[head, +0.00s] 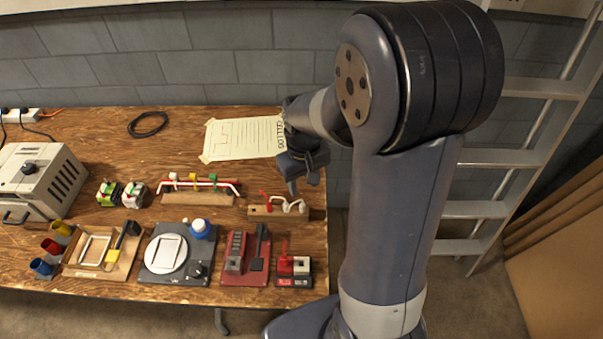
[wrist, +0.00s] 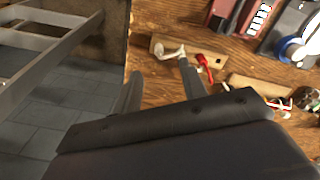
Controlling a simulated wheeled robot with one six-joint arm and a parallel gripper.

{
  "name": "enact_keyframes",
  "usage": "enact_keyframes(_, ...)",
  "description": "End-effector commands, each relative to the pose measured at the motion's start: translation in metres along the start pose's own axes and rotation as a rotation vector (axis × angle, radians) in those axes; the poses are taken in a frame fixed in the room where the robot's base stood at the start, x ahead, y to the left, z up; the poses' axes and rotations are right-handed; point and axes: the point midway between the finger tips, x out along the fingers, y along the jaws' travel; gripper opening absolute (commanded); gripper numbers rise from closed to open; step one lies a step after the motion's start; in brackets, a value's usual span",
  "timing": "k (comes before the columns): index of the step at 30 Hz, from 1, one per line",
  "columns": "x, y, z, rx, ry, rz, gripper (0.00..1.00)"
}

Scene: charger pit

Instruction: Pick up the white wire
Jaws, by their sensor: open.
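The white wire (head: 290,205) is a short bent piece on a small wooden block (head: 262,212) near the table's right edge. In the wrist view the white wire (wrist: 166,52) lies just beyond my fingertips, on the same block. A red wire (head: 265,197) stands beside it on the block and also shows in the wrist view (wrist: 205,64). My gripper (head: 302,184) is open and empty, pointing down above and just behind the block. In the wrist view the fingers of my gripper (wrist: 161,78) are spread apart, with the white wire apart from them.
Red fixtures (head: 246,264) and a grey plate with a white disc (head: 164,252) stand in front. A paper sheet (head: 240,138) lies behind. A ladder (head: 490,209) stands off the table's right edge.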

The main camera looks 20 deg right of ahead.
Motion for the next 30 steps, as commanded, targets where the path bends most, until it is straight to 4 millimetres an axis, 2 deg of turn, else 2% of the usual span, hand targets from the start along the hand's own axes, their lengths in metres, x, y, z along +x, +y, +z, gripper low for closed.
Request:
enact_keyframes(3, 0.006, 0.001, -0.002, -0.002, -0.011, -0.002, 0.41)
enact_keyframes(12, 0.049, 0.001, -0.002, -0.002, -0.012, -0.002, 0.41)
enact_keyframes(20, 0.063, 0.002, -0.004, -0.002, -0.009, -0.002, 0.41)
enact_keyframes(30, 0.101, 0.005, -0.009, -0.001, -0.011, -0.002, 0.41)
